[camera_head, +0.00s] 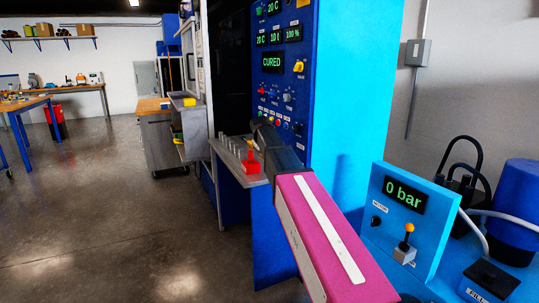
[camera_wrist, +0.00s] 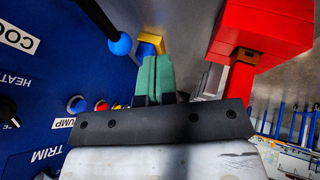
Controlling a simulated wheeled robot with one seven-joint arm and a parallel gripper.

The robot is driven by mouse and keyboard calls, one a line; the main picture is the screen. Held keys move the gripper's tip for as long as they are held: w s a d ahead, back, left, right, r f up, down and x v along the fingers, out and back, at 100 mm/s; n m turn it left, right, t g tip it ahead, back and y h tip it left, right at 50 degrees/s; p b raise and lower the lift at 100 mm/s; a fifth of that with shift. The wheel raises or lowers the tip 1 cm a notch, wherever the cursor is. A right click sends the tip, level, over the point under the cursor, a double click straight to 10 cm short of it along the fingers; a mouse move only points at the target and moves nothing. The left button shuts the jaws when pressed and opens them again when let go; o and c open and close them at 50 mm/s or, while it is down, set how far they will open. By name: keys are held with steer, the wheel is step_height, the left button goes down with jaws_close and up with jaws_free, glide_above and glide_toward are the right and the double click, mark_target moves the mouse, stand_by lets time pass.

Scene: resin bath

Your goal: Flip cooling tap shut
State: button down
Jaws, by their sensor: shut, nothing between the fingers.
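In the wrist view, a lever with a blue ball end (camera_wrist: 120,43) juts from the dark blue panel beside a partly cut-off label reading "COO"; I take it for the cooling tap. My gripper (camera_wrist: 154,62) is shut and empty, its green fingers to the right of the blue ball and apart from it in the picture. Whether the tap is open or shut I cannot tell. In the head view, my arm reaches towards the panel (camera_head: 285,50), whose display reads "CURED"; the fingertips and the tap cannot be made out there.
A red block-shaped thing (camera_wrist: 262,32) is close to the right of my fingers in the wrist view. A red object (camera_head: 250,164) stands on a side shelf in the head view. A light blue box (camera_head: 405,225) reading "0 bar" is at right. Open floor lies left.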

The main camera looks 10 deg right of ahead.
steer(key=v, duration=0.8)
steer(key=shift+a+r, duration=0.2)
steer(key=shift+a, duration=0.15)
steer(key=shift+w, duration=0.1)
